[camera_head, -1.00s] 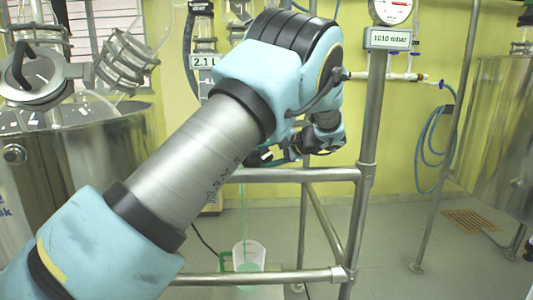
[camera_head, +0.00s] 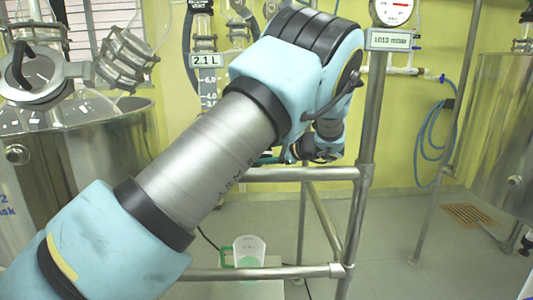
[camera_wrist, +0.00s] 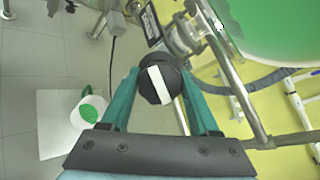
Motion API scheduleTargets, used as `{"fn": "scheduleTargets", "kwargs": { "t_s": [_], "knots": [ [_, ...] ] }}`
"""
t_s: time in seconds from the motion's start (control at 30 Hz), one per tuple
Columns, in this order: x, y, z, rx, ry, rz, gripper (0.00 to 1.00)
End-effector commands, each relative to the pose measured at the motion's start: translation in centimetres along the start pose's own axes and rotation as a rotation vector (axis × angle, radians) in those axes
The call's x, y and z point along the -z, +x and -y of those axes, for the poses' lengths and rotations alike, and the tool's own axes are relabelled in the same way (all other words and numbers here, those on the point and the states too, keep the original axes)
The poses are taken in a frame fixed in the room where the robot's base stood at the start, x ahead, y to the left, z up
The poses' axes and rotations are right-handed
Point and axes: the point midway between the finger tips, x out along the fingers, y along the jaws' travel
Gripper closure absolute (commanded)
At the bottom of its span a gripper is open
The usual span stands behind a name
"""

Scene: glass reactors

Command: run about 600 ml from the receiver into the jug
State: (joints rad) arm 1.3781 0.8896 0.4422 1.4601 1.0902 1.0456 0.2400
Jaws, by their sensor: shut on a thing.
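My gripper (camera_wrist: 160,72) is shut on a black round knob with a white stripe (camera_wrist: 158,86), seen between the teal fingers in the wrist view. In the head view my arm hides the grip and the knob. The clear jug (camera_head: 249,246) stands upright low behind my arm, with green liquid in its lower part; it also shows in the wrist view (camera_wrist: 88,109). No stream shows above it now. Green liquid in a large glass vessel, seemingly the receiver (camera_wrist: 280,25), fills the wrist view's top right. A sign (camera_head: 205,61) reads 2.1 L.
A steel frame (camera_head: 300,174) stands around the jug. A gauge with a 1010 mbar sign (camera_head: 392,40) is on its post. Steel vessels stand left (camera_head: 80,150) and right (camera_head: 500,130). A dark cable (camera_wrist: 112,60) runs near the jug.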

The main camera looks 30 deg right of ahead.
Motion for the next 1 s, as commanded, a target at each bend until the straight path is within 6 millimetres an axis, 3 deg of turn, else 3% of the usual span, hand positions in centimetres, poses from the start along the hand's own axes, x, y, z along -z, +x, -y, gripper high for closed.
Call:
{"fn": "scheduleTargets", "kwargs": {
  "t_s": [0.37,0.4,0.63,1.0],
  "knots": [
    [0.14,-0.11,0.04,0.003,0.003,-0.004,0.94],
    [0.14,-0.11,0.04,0.003,0.003,-0.004,0.34],
    [0.08,-0.05,0.01,0.001,0.002,-0.002,0.08],
    [0.11,0.07,-0.03,-0.013,-0.056,-0.001,0.08]
  ]
}}
